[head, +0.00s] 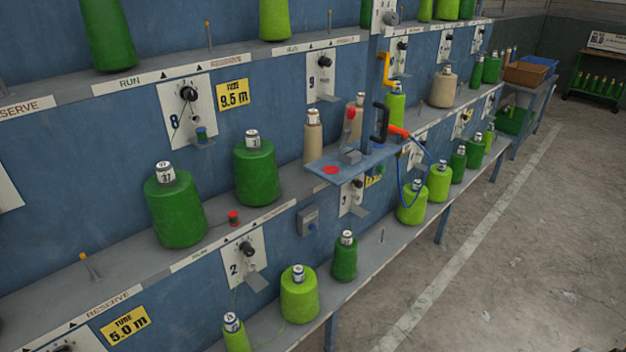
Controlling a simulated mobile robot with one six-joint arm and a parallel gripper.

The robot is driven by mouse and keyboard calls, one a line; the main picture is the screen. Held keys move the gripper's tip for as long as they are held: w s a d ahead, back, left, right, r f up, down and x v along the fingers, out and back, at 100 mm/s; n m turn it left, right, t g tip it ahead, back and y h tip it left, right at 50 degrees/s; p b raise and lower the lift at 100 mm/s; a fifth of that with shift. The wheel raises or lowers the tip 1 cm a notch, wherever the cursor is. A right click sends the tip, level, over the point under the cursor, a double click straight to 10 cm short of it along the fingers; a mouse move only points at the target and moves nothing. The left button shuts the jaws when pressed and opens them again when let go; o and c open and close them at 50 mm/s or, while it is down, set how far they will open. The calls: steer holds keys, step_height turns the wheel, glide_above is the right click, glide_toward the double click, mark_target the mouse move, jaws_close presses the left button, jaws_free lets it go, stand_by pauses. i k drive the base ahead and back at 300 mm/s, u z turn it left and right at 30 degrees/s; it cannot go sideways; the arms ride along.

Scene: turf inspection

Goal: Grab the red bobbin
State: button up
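A small red bobbin (234,217) stands on the middle shelf of the blue rack, near its front edge. It is to the right of a large green yarn cone (177,210) and below another green cone (256,170). A thin thread appears to run beside it. My gripper is not in this view.
A small blue bracket shelf (368,162) juts out right of the bobbin, with a red disc (331,170), a black-handled tool with an orange tip and a hanging blue cable (403,190). Lime cones (299,295) stand on the lower shelf. The floor (480,260) on the right is clear.

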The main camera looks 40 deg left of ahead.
mark_target(233, 215)
steer(key=u, duration=1.85)
steer(key=k, duration=0.5)
steer(key=u, duration=0.85)
steer(key=i, duration=1.7)
steer(key=z, duration=0.55)
steer(key=k, duration=0.9)
steer(key=z, duration=0.15)
